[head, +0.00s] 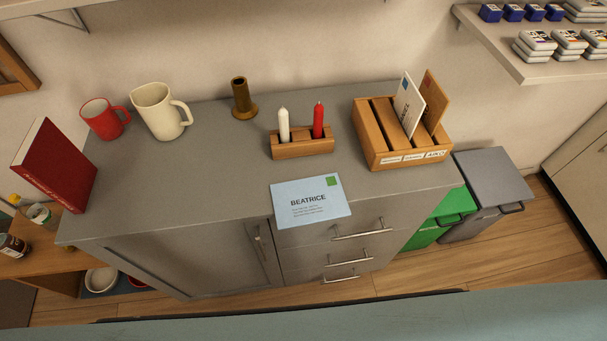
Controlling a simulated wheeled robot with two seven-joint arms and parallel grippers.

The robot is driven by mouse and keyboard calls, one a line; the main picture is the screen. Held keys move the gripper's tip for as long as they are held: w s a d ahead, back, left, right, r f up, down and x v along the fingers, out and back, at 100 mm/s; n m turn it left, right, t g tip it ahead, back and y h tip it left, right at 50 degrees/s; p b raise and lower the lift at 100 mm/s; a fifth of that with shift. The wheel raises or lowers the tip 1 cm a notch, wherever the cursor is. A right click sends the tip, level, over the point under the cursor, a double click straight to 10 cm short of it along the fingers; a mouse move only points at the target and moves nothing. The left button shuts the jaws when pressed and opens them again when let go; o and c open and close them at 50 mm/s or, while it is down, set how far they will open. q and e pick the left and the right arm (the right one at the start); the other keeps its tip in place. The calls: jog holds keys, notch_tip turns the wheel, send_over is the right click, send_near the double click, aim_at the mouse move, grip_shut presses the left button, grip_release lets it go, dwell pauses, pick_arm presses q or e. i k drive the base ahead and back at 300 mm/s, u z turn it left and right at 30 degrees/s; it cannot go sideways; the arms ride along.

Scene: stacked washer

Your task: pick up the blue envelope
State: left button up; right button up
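The light blue envelope (311,211) lies flat at the front edge of the grey cabinet top, above the drawers. It has "BEATRICE" printed on it, smaller lines of text below and a green stamp at its upper right corner. Its near side appears to stick out past the cabinet's front edge. Neither of my grippers shows in the head view, and nothing covers the envelope.
On the grey cabinet (210,180) behind the envelope stand a wooden candle holder (303,148) with white and red candles, a wooden letter sorter (390,150), a brown holder (242,98), a cream mug (158,112), a red mug (100,120) and a red book (58,168).

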aim_at(316, 199)
jog(key=z, duration=0.3)
jog(key=k, duration=1.05)
jog(key=z, duration=1.45)
jog(key=i, duration=0.75)
jog(key=u, duration=0.8)
jog(key=i, duration=0.5)
jog(key=u, duration=0.6)
